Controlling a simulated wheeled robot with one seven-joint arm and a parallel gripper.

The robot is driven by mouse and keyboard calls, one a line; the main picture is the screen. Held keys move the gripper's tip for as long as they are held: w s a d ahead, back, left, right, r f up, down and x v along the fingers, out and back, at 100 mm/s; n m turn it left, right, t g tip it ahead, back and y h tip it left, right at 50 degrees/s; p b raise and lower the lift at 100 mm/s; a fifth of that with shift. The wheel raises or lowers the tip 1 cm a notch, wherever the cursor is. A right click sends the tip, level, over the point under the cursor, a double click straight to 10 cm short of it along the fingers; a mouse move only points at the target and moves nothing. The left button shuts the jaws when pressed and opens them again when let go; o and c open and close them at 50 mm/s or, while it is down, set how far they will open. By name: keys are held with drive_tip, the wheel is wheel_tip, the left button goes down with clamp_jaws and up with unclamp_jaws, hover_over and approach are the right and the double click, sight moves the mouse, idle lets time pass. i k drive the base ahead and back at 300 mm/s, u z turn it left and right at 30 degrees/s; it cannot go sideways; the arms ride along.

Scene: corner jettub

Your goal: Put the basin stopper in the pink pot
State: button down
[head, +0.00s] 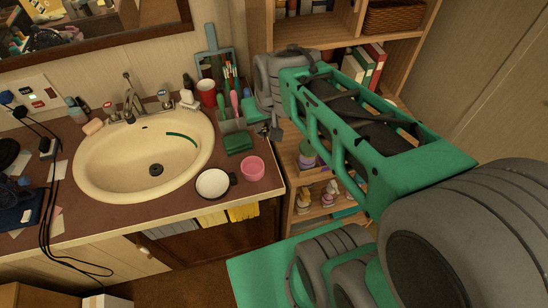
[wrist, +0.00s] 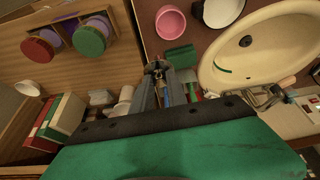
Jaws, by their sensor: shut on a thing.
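The pink pot (head: 253,168) stands on the brown counter near its right front corner, right of the white bowl. It shows at the top of the wrist view (wrist: 170,22), upright and open at the top. My gripper (head: 269,132) is above the right edge of the counter, behind and a little right of the pot. In the wrist view my gripper (wrist: 158,72) is shut on a small dark thing, apparently the basin stopper (wrist: 156,69). The fingers hide most of it, so its shape is unclear. The gripper and pot are apart.
The white bowl with a dark handle (head: 213,183) is left of the pot, and a green sponge (head: 238,143) lies behind it. A red cup (head: 206,92) and a brush holder (head: 231,121) stand farther back. The cream basin (head: 105,170) is left; a wooden shelf (head: 310,190) is right.

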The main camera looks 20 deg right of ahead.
sight(252, 171)
drive_tip(key=k, duration=0.8)
drive_tip(key=u, duration=1)
drive_tip(key=i, duration=0.5)
